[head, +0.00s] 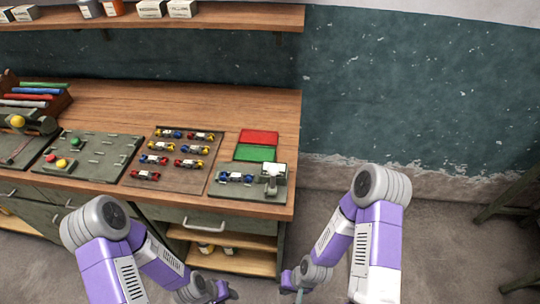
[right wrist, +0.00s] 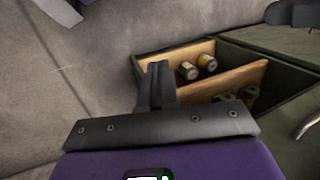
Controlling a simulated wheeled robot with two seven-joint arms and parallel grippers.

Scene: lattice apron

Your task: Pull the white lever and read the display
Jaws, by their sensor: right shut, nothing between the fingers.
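A white, lever-like piece (head: 271,173) stands on the dark board at the right end of the wooden bench. It is small in the head view, and I cannot make out a display with readable text. My right gripper (right wrist: 158,82) is shut and empty, with its fingers together in the right wrist view. In the head view it hangs low at the bottom edge, in front of and below the bench, apart from the white piece. My left gripper (head: 226,292) is also low at the bottom edge, and its fingers are too small to read.
Red (head: 260,137) and green (head: 255,153) panels lie behind the white piece. Several toy cars are on a brown board (head: 139,178) and one blue-and-white car (head: 236,177) is beside the piece. Open shelves (head: 235,260) under the bench hold cans (right wrist: 207,62).

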